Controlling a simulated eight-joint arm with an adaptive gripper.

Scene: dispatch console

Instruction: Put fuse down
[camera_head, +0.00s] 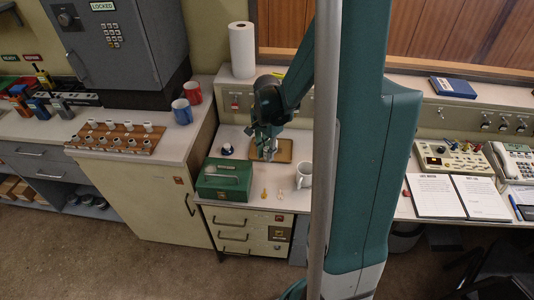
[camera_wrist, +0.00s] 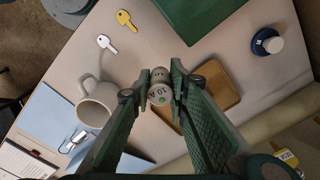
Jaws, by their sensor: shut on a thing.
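My gripper (camera_wrist: 158,88) is shut on a pale cylindrical fuse (camera_wrist: 160,96) marked "10 A", with its end facing the wrist camera. In the head view my gripper (camera_head: 266,150) is over the desk section between the green box and the white mug. A shallow brown wooden tray (camera_wrist: 229,97) lies beyond and beside the fuse in the wrist view; it also shows behind my gripper in the head view (camera_head: 286,149). I cannot tell whether the fuse touches anything below it. Its far end is hidden.
A green box (camera_head: 222,190) stands left of my gripper, a white mug (camera_head: 304,177) to the right. A yellow key (camera_wrist: 125,19) and a white key (camera_wrist: 106,43) lie near. A blue-and-white pot (camera_wrist: 268,42) is beside the tray. A wooden fuse rack (camera_head: 135,147) is farther left.

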